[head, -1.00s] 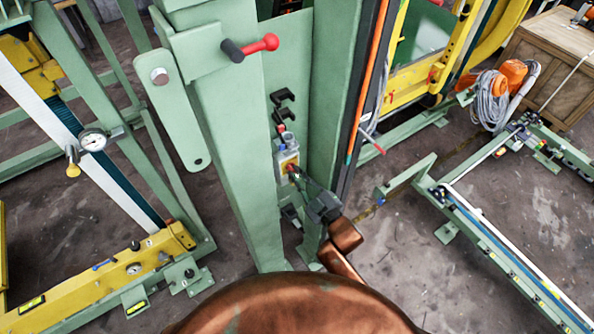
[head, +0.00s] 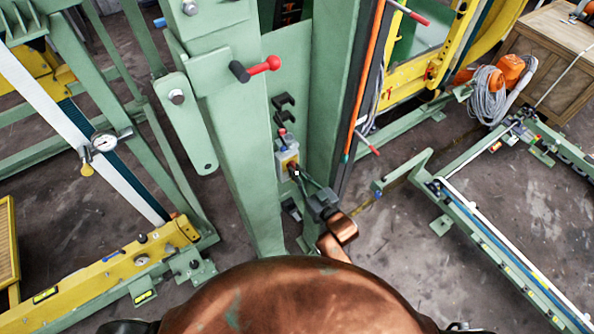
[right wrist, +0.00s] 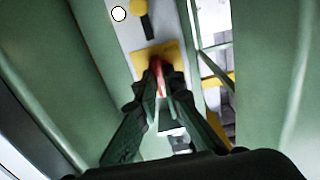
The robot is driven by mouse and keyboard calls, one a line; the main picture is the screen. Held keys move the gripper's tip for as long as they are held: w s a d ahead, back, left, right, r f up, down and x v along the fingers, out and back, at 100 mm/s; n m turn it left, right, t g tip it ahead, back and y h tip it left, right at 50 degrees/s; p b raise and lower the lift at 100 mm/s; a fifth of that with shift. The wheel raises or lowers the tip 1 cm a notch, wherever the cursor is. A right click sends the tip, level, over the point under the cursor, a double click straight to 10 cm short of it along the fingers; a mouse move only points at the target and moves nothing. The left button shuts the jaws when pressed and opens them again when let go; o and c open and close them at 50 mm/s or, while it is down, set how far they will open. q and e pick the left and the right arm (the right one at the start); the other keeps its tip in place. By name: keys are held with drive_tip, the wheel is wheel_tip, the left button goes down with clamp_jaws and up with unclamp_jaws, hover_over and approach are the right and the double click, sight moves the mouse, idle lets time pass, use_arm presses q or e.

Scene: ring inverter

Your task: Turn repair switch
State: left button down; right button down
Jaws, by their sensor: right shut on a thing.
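The repair switch has a small grey box with a yellow face (head: 284,159), mounted low on the green column in the head view. My right gripper (head: 297,174) reaches it from the lower right, and its fingers cover most of the switch's knob. In the right wrist view the red knob (right wrist: 159,76) stands in front of the yellow plate (right wrist: 146,56). The fingers of my right gripper (right wrist: 160,88) are closed on its two sides. The knob's exact angle is hard to tell. My left gripper is not in view.
Black hooks (head: 284,108) sit just above the box. A green post (head: 325,110) stands close on the right. Open floor (head: 400,240) lies farther right.

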idle(0.4)
drive_tip(key=c, duration=2)
unclamp_jaws()
drive_tip(key=shift+c, duration=0.2)
drive_tip(key=v, duration=1.2)
